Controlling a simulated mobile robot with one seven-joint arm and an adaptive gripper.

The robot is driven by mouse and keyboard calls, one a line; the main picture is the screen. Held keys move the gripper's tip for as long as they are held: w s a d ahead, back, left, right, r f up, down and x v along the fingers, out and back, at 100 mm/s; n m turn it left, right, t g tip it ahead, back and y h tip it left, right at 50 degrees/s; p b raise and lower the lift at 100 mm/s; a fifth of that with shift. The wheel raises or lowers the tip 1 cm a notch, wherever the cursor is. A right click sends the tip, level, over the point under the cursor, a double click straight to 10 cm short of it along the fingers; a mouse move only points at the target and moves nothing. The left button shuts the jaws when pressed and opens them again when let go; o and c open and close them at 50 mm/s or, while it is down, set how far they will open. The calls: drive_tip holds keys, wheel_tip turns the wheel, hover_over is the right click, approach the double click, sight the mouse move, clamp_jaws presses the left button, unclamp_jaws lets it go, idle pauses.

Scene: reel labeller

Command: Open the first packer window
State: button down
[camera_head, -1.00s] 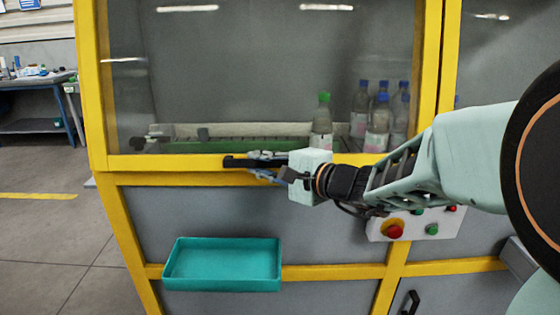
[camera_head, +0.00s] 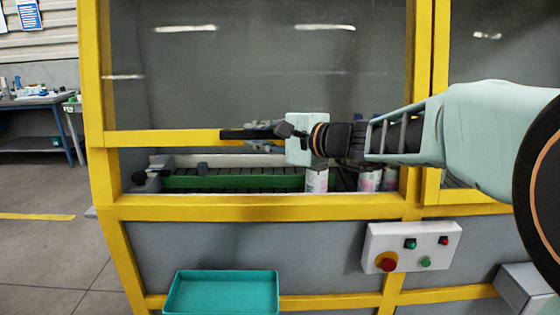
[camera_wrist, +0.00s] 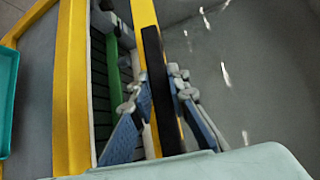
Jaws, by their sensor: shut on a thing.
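The packer window (camera_head: 270,75) is a large clear pane with a yellow bottom rail (camera_head: 165,137). The rail is raised above the yellow sill, leaving a gap. My gripper (camera_head: 262,134) is shut on the black handle (camera_head: 240,134) of the rail. In the wrist view, the fingers (camera_wrist: 158,95) lie on both sides of the black handle (camera_wrist: 160,90). Through the gap I see a conveyor with a green side rail (camera_head: 230,181) and lower parts of bottles (camera_head: 317,181). My gripper and arm hide part of the rail and the bottles.
A teal tray (camera_head: 222,293) hangs on the front below the sill. A control box (camera_head: 412,246) with a red stop button sits at the right under my arm. A workbench (camera_head: 35,125) stands at the far left, with open floor before it.

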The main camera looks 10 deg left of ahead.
drive_tip(key=w+r+p, duration=0.2)
drive_tip(key=r+p, duration=0.4)
drive_tip(key=r, duration=0.5)
drive_tip(key=w+a+r+p, duration=0.1)
drive_tip(key=w+r+p, duration=0.2)
drive_tip(key=r, duration=0.8)
drive_tip(key=p, duration=0.2)
drive_tip(key=shift+w+a+r+p, duration=0.2)
drive_tip(key=shift+w+p, duration=0.1)
drive_tip(key=shift+p, duration=0.1)
drive_tip(key=c, duration=1.8)
unclamp_jaws()
drive_tip(key=shift+f, duration=0.15)
drive_tip(key=shift+c, duration=0.2)
drive_tip(key=v, duration=1.2)
drive_tip(key=shift+d, duration=0.1)
